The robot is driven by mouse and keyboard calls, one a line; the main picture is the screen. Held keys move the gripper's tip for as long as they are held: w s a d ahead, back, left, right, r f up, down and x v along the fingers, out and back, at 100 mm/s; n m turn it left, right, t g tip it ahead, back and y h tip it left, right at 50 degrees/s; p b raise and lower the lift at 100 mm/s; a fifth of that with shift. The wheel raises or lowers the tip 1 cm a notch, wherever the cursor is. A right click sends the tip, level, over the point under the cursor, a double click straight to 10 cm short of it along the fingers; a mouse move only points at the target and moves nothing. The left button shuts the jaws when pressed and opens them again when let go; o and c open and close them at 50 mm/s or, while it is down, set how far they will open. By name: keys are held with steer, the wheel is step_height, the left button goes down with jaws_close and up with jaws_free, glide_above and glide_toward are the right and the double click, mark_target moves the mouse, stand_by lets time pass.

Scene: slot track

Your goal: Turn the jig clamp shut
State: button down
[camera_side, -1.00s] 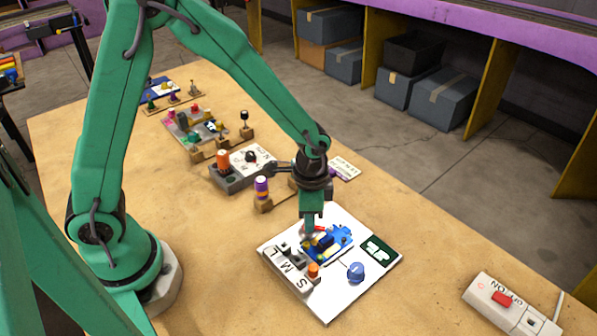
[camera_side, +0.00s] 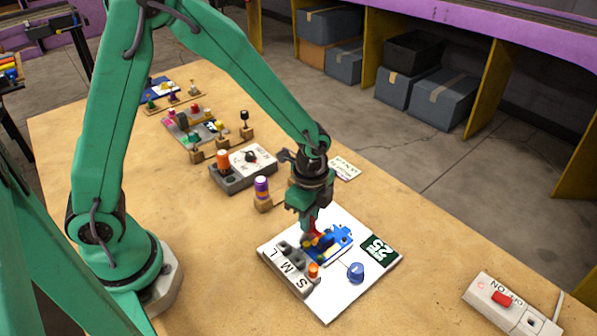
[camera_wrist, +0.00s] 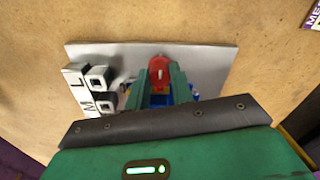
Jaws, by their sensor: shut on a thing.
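The blue jig (camera_side: 338,238) sits on a white board (camera_side: 335,292), with yellow parts on it. A red clamp handle (camera_side: 309,226) is at the jig's left side, under my gripper (camera_side: 312,232). In the wrist view the red clamp handle (camera_wrist: 158,66) shows between and just beyond the two green fingers of my gripper (camera_wrist: 160,76). The fingers are closed on it. The fingers and palm hide most of the blue jig in the wrist view, and the clamp's lower part cannot be made out.
The board also carries slots marked S, M, L (camera_side: 288,262), an orange peg (camera_side: 313,270), a blue knob (camera_side: 356,270) and a green "25" panel (camera_side: 379,249). A purple peg (camera_side: 262,187) stands behind left. A switch box (camera_side: 510,305) lies right, with bare table between.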

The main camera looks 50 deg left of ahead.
steer(key=shift+w+d+r, duration=0.1)
steer(key=shift+r, duration=0.05)
steer(key=c, duration=1.2)
jaws_free()
steer(key=shift+r, duration=3.85)
steer(key=s+a+r+n+t, duration=0.5)
steer(key=s+a+r+n, duration=0.6)
steer(key=s+r+n, duration=0.2)
steer(key=shift+s+a+r+n+t, duration=0.15)
steer(key=shift+r+n+t, duration=0.15)
steer(key=shift+r+n, duration=0.6)
